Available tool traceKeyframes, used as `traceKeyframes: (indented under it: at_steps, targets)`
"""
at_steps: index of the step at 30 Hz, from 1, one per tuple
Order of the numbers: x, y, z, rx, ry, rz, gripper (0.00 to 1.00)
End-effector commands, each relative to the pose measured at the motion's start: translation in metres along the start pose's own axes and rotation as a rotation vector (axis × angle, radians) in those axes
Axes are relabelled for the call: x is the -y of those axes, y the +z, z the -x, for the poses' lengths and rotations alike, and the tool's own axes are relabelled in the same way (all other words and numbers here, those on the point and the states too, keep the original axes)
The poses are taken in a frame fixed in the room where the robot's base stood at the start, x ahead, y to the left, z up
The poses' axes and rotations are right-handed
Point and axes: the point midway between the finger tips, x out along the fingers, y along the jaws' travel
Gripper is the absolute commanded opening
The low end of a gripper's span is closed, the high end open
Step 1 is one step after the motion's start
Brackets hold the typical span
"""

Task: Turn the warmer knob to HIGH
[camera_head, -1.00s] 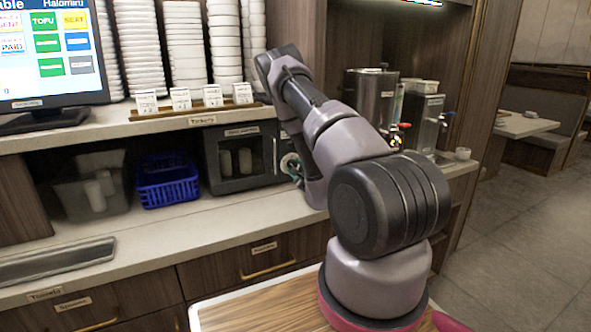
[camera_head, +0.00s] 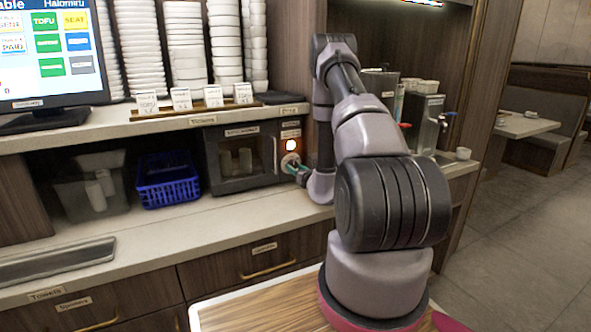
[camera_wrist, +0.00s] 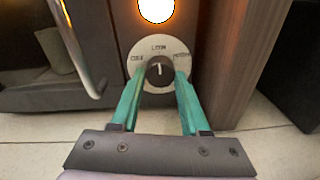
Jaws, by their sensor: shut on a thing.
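The warmer (camera_head: 238,160) is a dark box with a glass front on the counter under the shelf. Its round knob (camera_wrist: 159,70) sits on a pale dial plate (camera_wrist: 158,47) on the right side panel. The knob's white mark points up, at the top label; the small lettering is hard to read. My gripper (camera_wrist: 160,77) has teal fingers, one on each side of the knob, and is shut on it. In the head view my gripper (camera_head: 297,169) reaches the dial from the right and partly covers it. A lamp (camera_wrist: 156,8) above the dial glows orange.
A metal door handle (camera_wrist: 80,50) stands left of the dial, close to my fingers. A wooden post (camera_wrist: 235,60) rises on the right. A blue basket (camera_head: 167,180) sits left of the warmer.

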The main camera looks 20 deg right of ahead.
Motion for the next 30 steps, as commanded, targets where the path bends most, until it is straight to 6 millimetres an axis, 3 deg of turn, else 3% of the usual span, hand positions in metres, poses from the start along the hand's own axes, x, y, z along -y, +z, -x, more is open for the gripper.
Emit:
traceKeyframes:
  at_steps: [30]
  targets:
    - [0.0007, 0.001, 0.0004, -0.049, 0.053, -0.919, 0.0]
